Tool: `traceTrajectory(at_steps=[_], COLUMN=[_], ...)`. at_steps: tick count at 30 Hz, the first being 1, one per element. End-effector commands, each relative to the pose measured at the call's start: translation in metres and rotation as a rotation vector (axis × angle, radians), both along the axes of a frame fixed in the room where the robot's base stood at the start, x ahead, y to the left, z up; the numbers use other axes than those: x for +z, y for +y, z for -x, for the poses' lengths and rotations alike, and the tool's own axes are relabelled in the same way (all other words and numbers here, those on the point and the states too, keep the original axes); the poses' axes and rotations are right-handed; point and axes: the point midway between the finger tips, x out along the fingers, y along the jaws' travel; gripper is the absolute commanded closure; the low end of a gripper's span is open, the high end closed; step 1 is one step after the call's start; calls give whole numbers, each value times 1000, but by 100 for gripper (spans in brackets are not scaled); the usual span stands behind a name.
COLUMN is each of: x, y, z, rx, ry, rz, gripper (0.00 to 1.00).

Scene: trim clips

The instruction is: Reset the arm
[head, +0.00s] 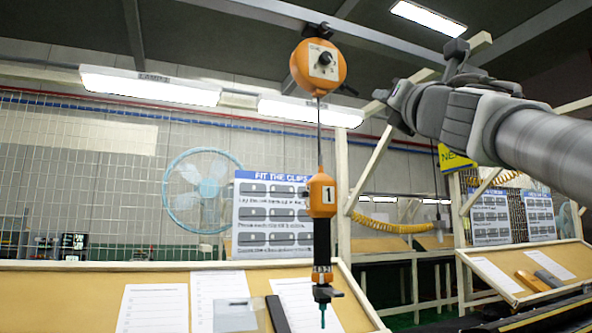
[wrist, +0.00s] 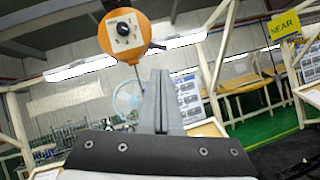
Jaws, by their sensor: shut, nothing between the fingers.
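My arm reaches in from the right edge of the head view, raised high above the benches. My gripper (head: 388,97) is at its left end, seen small and partly from behind the wrist, in front of the ceiling and wall. In the wrist view my gripper's fingers (wrist: 161,77) stand together in the middle, shut, with nothing held. The orange tool balancer (head: 318,65) hangs left of my gripper in the head view. It also shows just left of the fingers in the wrist view (wrist: 124,33). My gripper appears apart from it.
An orange and black tool (head: 322,225) hangs on a cable from the balancer, above a tan sloped bench (head: 90,283) with papers. A wooden post (head: 343,190) stands beside it. A blue fan (head: 199,190) is behind. Another bench (head: 530,268) is at right.

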Motion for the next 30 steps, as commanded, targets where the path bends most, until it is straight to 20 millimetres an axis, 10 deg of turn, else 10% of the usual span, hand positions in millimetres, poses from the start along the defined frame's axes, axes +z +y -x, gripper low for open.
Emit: traceTrajectory(at_steps=[20, 26, 30], x=[-8, -76, -168], y=[-5, -34, -50], z=[1, 0, 3], rx=[13, 82, 94], ry=[15, 125, 244], rz=[-74, -571, -1052], gripper=[100, 100, 100])
